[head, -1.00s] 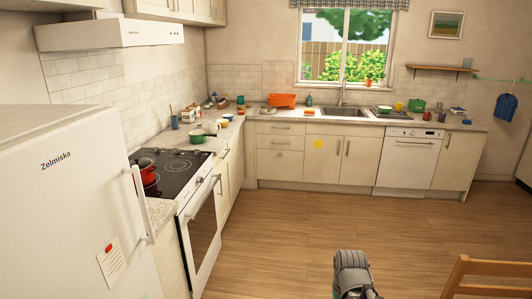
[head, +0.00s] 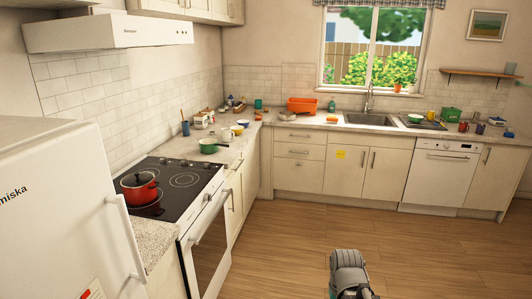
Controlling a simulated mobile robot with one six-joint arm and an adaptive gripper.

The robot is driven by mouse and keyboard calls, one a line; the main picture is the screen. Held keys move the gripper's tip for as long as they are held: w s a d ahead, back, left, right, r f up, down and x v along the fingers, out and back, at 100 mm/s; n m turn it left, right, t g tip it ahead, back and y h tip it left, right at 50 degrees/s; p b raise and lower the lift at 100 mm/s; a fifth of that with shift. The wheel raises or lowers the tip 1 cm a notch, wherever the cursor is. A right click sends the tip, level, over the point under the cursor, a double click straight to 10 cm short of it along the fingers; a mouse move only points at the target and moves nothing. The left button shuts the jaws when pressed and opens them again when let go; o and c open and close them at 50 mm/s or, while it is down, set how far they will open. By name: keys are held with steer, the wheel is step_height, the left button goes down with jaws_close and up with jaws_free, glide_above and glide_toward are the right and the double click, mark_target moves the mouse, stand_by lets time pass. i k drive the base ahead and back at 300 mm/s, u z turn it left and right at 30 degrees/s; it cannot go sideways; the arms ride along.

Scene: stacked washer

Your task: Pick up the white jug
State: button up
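I cannot clearly make out a white jug. A small white vessel (head: 237,130) stands on the left counter near the corner, just beyond a green pan (head: 209,146). It is too small to tell whether it is the jug. A grey rounded part of my own arm shows at the bottom, right of centre, above the floor. My gripper's fingers are not in view.
A red pot (head: 139,189) sits on the black hob (head: 175,181), beyond the white fridge (head: 60,210) at left. A white dishwasher (head: 438,178) is at right. The wooden floor (head: 270,265) in the middle is clear.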

mark_target(226, 132)
steer(key=u, duration=0.15)
steer(key=i, duration=1.55)
steer(key=u, duration=0.15)
steer(key=i, duration=2.25)
steer(key=u, duration=0.05)
